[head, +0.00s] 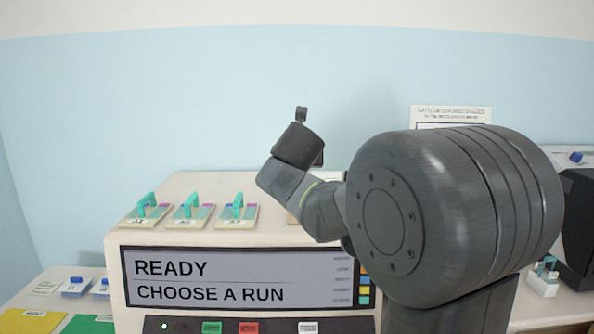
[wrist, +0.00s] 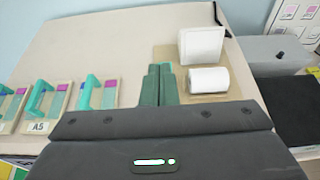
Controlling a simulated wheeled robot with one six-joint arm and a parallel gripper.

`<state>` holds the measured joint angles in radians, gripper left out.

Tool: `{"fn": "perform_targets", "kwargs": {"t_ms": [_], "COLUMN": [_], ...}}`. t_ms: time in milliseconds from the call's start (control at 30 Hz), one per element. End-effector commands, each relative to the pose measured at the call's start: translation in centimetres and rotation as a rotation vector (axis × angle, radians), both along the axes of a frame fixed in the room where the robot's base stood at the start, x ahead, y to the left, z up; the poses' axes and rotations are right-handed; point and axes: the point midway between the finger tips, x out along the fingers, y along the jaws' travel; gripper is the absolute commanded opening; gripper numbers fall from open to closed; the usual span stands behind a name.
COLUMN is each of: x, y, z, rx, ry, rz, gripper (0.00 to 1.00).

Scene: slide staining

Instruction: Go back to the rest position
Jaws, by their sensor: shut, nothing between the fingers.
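My gripper (head: 301,112) is raised above the top of the staining machine (head: 180,190) in the head view, with my arm in front of the machine's right part. In the wrist view the two dark green fingers of my gripper (wrist: 159,70) lie side by side, shut with nothing between them. The machine's cream top (wrist: 110,45) spreads out beyond them. Whether the fingertips touch anything is not shown, but they look clear in the head view.
Several slide holders with teal handles (head: 145,208) stand on the machine's top left. A white roll (wrist: 208,80) and a white block (wrist: 201,46) are right of my fingers. The screen (head: 230,279) reads "READY CHOOSE A RUN". A black box (head: 580,225) stands far right.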

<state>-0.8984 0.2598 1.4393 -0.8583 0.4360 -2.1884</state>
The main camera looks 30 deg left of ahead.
Motion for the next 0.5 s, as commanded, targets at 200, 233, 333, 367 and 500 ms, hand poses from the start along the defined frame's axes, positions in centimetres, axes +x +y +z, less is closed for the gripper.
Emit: {"fn": "perform_targets", "kwargs": {"t_ms": [200, 233, 333, 367, 500], "x": [-0.57, -0.59, -0.62, -0.62, -0.6], "y": [-0.35, -0.37, -0.39, -0.39, -0.39], "z": [1.61, 1.65, 1.68, 1.67, 1.64], "rx": [0.0, 0.0, -0.002, -0.002, -0.002], "ry": [0.0, 0.0, 0.0, 0.0, 0.0], "rz": [0.0, 0.0, -0.001, -0.001, -0.001], "gripper": [0.0, 0.0, 0.0, 0.0, 0.0]}}
